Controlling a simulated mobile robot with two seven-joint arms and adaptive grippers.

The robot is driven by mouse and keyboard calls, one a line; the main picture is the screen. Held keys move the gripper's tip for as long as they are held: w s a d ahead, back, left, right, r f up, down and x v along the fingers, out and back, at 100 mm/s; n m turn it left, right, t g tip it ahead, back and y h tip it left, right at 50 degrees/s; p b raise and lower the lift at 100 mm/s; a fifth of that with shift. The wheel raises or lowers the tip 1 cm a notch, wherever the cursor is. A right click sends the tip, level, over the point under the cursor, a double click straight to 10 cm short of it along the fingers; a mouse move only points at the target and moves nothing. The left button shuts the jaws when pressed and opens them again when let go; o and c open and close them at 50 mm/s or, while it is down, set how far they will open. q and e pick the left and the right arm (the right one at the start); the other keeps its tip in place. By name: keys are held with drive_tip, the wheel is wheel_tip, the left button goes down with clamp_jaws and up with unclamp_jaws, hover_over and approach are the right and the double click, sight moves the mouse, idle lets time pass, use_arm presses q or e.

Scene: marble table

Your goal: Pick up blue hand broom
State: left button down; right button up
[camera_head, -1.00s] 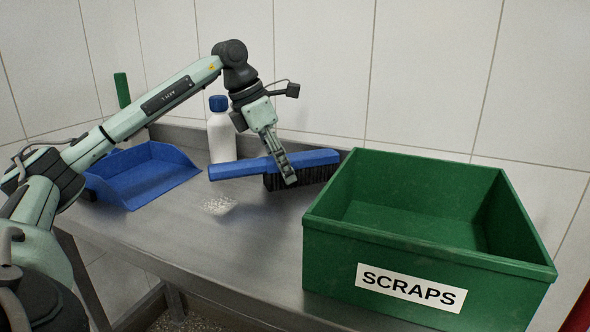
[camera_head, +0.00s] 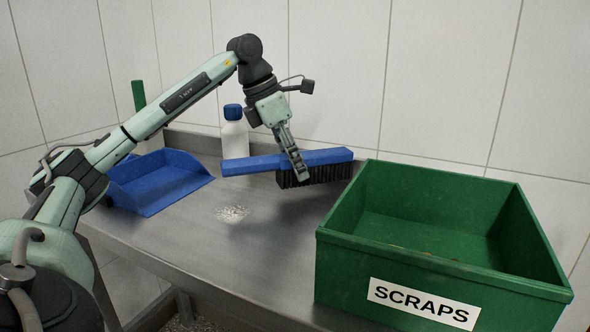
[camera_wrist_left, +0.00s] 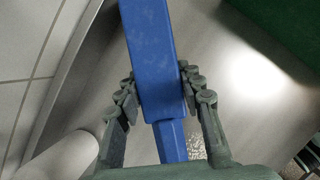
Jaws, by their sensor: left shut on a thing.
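The blue hand broom (camera_head: 325,156) has a long blue back and handle with dark bristles along its right part. My left gripper (camera_head: 298,172) is shut on the broom near the handle end of the bristles. In the left wrist view the broom (camera_wrist_left: 150,50) runs between the two fingers of the left gripper (camera_wrist_left: 160,95), with a finger against each side. The broom looks raised above the table, its bristles pointing down. My right gripper is not in view.
A green bin (camera_head: 345,262) labelled SCRAPS stands at the right, close to the broom's bristle end. A blue dustpan (camera_head: 160,183) lies at the left. A white bottle with a blue cap (camera_head: 234,135) stands behind the handle. Crumbs (camera_head: 232,213) lie on the metal table (camera_head: 240,250).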

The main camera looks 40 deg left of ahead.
use_arm(q)
drive_tip(key=shift+r, duration=0.8)
drive_tip(key=s+a+r, duration=0.7)
drive_tip(key=a, duration=0.2)
drive_tip(key=shift+a+p, duration=0.2)
drive_tip(key=shift+p, duration=0.2)
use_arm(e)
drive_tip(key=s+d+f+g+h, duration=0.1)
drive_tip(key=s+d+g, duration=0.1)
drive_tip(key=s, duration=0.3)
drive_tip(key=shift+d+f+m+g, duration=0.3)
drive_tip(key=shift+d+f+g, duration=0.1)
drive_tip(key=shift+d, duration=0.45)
use_arm(q)
drive_tip(key=shift+f, duration=0.1)
drive_tip(key=c, duration=1.7)
unclamp_jaws()
drive_tip(key=c, duration=0.3)
drive_tip(key=shift+d, duration=0.1)
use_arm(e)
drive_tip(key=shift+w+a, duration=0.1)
